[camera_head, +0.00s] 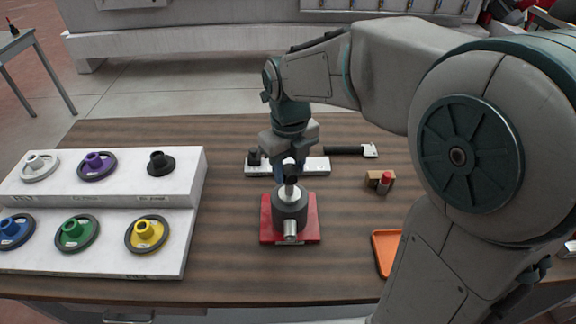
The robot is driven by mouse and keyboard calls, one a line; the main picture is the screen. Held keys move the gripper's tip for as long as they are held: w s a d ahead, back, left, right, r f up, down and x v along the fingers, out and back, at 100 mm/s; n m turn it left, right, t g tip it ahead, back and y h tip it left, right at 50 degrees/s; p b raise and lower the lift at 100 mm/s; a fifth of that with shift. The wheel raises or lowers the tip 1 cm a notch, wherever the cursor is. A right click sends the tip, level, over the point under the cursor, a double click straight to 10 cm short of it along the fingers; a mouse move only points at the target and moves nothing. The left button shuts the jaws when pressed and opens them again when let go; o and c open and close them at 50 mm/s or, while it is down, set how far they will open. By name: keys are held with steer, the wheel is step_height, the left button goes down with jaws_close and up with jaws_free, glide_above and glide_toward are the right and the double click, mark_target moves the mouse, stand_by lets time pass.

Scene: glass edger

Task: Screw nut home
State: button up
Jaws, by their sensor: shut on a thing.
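A dark grey round body (289,208) stands on a red square base (311,228) near the middle of the table, with a silver stub facing the front. A small dark piece, which looks like the nut (290,178), stands upright above its top. My gripper (290,168) points down from behind and is shut on this dark piece. The fingers are small in the view and partly hidden by it. I cannot tell how far the nut sits on its thread.
A stepped white rack (110,198) with several coloured wheels stands at left. A white bar (315,166) lies behind the red base. A black-handled tool (345,150), a small brown box (378,185) with a red-topped item and an orange tray (384,262) lie right. Bare wood separates rack and base.

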steer(key=o, duration=1.1)
steer(key=shift+s, duration=0.25)
steer(key=shift+w, duration=0.1)
steer(key=shift+c, duration=0.9)
